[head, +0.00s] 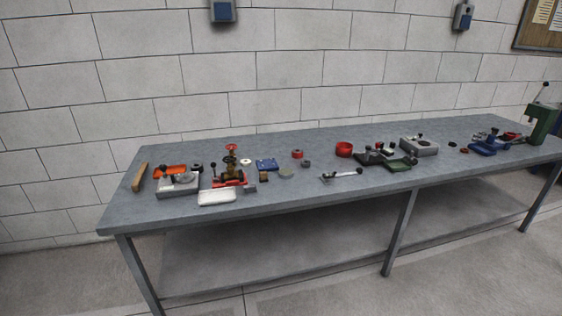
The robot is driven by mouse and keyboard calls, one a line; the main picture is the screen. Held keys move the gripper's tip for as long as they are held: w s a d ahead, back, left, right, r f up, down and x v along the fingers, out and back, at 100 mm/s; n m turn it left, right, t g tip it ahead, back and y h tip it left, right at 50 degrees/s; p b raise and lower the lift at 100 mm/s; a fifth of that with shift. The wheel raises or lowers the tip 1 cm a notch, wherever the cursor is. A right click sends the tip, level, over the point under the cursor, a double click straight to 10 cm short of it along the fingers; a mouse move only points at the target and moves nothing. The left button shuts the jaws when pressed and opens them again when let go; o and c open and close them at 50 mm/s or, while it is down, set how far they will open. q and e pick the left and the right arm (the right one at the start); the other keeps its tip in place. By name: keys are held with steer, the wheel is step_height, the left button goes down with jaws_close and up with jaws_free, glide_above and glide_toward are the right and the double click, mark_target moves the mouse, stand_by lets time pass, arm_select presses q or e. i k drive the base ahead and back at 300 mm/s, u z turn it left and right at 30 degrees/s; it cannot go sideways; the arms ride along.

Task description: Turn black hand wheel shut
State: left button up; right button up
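A brass valve assembly (231,170) with a red wheel on top stands on a red base (230,184) toward the left end of the grey workbench (290,206). A small black round part (197,166) lies to its left, beside an orange tray. A thin upright lever with a black knob (213,168) is next to the valve. I cannot tell which small dark part is the black hand wheel. Neither of my grippers is in view.
A wooden-handled tool (140,177), a grey device (178,186) and a white box (217,198) lie near the valve. Red (344,149), green and blue parts spread rightward to a green press (542,122). The bench stands by a block wall (290,90); floor in front is clear.

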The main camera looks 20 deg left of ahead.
mark_target(229, 160)
steer(key=z, duration=0.65)
steer(key=i, duration=1.75)
steer(key=u, duration=0.6)
steer(key=i, duration=0.7)
steer(key=u, duration=1.25)
steer(key=i, duration=0.5)
steer(key=u, duration=0.45)
